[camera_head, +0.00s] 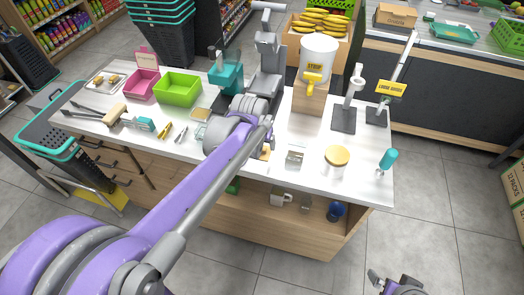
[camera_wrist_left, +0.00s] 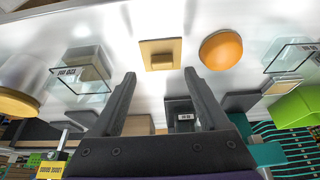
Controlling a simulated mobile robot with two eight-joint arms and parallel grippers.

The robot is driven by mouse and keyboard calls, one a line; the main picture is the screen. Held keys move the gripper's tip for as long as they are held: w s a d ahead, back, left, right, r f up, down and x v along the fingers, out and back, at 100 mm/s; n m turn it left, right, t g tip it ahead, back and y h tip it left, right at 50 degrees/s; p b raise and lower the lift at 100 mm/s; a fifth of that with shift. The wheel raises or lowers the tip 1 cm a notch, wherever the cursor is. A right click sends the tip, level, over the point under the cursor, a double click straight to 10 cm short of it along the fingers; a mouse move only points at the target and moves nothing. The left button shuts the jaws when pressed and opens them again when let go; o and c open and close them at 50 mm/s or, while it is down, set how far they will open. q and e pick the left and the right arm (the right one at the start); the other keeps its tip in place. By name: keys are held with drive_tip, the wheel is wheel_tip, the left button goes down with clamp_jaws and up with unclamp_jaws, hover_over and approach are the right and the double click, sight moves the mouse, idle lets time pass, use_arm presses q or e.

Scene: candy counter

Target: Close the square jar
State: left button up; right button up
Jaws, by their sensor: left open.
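The square jar (camera_head: 295,157) is clear glass and stands without a lid on the white counter. It also shows in the left wrist view (camera_wrist_left: 82,74), left of my gripper. A square wooden lid (camera_wrist_left: 160,54) with a raised square knob lies on the counter beside it; in the head view its edge (camera_head: 265,154) peeks out past my arm. My left gripper (camera_wrist_left: 160,74) is open and empty, its fingers pointing toward the lid and apart from it. In the head view my left arm hides that gripper. Part of my right gripper (camera_head: 385,282) shows at the bottom right, away from the counter.
A round jar with a yellowish lid (camera_head: 337,157) stands right of the square jar. A teal-handled tool (camera_head: 387,160) lies near the right edge. An orange round piece (camera_wrist_left: 220,49) and another glass container (camera_wrist_left: 290,56) are on the lid's other side. Green (camera_head: 177,88) and pink bins stand left.

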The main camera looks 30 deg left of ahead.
sight(262, 147)
use_arm(q)
drive_tip(key=x, duration=0.4)
drive_tip(key=shift+w+a+r, duration=0.1)
drive_tip(key=shift+w+a, duration=0.15)
clamp_jaws()
